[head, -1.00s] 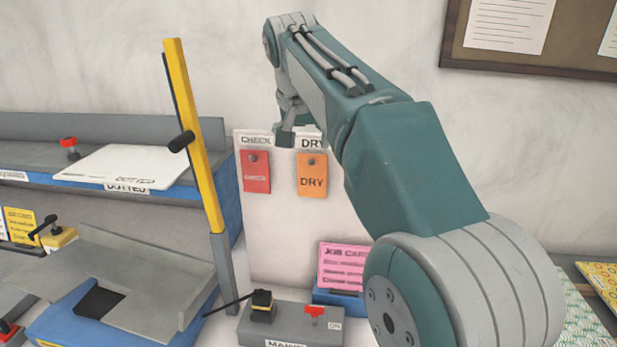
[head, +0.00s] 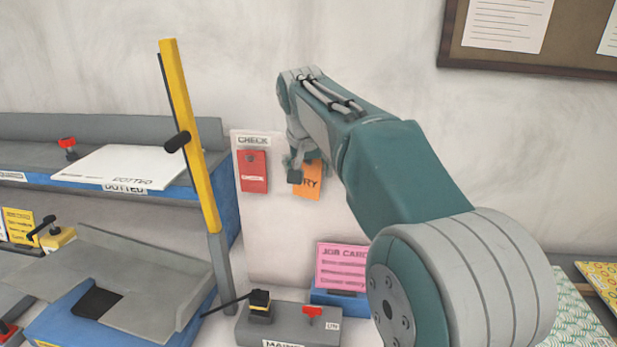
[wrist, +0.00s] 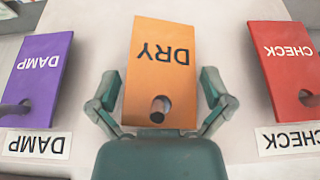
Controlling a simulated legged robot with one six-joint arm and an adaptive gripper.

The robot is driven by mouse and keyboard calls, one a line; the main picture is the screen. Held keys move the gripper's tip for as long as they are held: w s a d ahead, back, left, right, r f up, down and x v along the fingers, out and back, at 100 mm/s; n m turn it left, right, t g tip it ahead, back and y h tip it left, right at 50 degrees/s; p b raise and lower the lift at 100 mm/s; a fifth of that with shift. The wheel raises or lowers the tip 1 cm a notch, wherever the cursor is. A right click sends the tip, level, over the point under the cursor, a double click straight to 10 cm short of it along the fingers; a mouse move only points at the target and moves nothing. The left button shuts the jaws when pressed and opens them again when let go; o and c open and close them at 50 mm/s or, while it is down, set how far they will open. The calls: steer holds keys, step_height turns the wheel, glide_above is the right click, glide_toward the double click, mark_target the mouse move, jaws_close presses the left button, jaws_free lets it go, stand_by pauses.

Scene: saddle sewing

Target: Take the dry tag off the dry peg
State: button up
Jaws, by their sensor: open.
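The orange dry tag (head: 308,187) hangs on the white board, partly hidden behind my gripper in the head view. In the wrist view the dry tag (wrist: 160,75) appears upside down, with the dry peg (wrist: 159,108) through its hole. My gripper (wrist: 162,112) is open, with one finger on each side of the tag's peg end. I cannot tell whether the fingers touch the tag. In the head view my gripper (head: 298,170) is in front of the tag's upper left part. The DRY label is hidden.
A red check tag (head: 253,172) hangs to the left on the same board. In the wrist view a purple damp tag (wrist: 38,75) hangs on the other side. A pink job card (head: 341,265) and a yellow post (head: 188,130) stand nearby.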

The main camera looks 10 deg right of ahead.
mark_target(308, 172)
steer(key=shift+d, duration=0.2)
steer(key=c, duration=0.7)
steer(key=shift+c, duration=0.2)
steer(key=shift+a, duration=0.25)
steer(key=shift+s+a, duration=0.1)
steer(key=shift+s, duration=0.05)
steer(key=shift+s+r, duration=0.25)
steer(key=shift+r, duration=0.05)
steer(key=shift+s+r, duration=0.1)
steer(key=shift+r, duration=0.05)
steer(key=shift+s+a+r, duration=0.15)
steer(key=shift+s+r, duration=0.15)
steer(key=shift+s, duration=0.1)
steer(key=shift+s+r, duration=0.1)
steer(key=shift+s, duration=0.05)
steer(key=shift+s+a, duration=0.25)
steer(key=shift+s, duration=0.5)
steer(key=shift+c, duration=0.2)
